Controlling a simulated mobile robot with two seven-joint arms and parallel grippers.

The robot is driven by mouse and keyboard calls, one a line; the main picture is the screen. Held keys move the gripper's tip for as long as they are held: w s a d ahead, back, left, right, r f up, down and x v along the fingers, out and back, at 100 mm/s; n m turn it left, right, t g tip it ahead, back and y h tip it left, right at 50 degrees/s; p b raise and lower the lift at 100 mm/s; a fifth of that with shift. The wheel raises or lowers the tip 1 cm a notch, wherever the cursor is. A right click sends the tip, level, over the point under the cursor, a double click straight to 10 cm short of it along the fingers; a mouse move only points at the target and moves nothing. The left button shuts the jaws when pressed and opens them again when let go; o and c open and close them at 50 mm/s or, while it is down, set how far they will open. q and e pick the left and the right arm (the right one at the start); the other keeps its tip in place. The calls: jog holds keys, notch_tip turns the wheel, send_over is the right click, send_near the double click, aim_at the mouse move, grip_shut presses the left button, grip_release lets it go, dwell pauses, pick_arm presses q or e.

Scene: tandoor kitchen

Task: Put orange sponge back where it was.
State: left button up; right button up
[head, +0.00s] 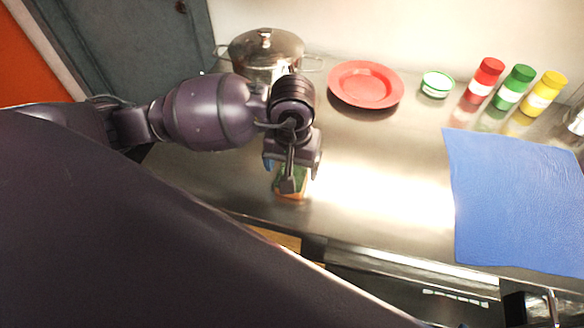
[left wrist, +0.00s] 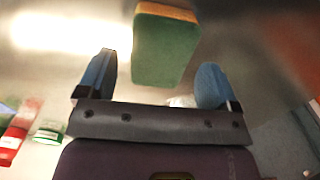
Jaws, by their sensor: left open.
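The orange sponge (head: 291,198) is on the steel counter near its front edge, partly hidden under my left gripper in the head view. It has a green face and an orange side, and its green face fills the upper middle of the left wrist view (left wrist: 165,50). My left gripper (head: 290,184) is pointed down over the sponge. In the left wrist view its blue-tipped fingers (left wrist: 155,78) are wide apart, with the sponge between and beyond them and a gap visible on each side. My right gripper is not in view.
A steel pot (head: 264,48) stands behind my left arm. A red plate (head: 365,85), a small green-rimmed white container (head: 437,84) and red, green (head: 514,88) and yellow bottles line the back. A blue mat (head: 520,200) lies at right. The counter between is clear.

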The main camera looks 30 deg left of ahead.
aim_at(293, 172)
pick_arm(q)
notch_tip(293, 172, up, 10)
jog(key=shift+r, duration=0.15)
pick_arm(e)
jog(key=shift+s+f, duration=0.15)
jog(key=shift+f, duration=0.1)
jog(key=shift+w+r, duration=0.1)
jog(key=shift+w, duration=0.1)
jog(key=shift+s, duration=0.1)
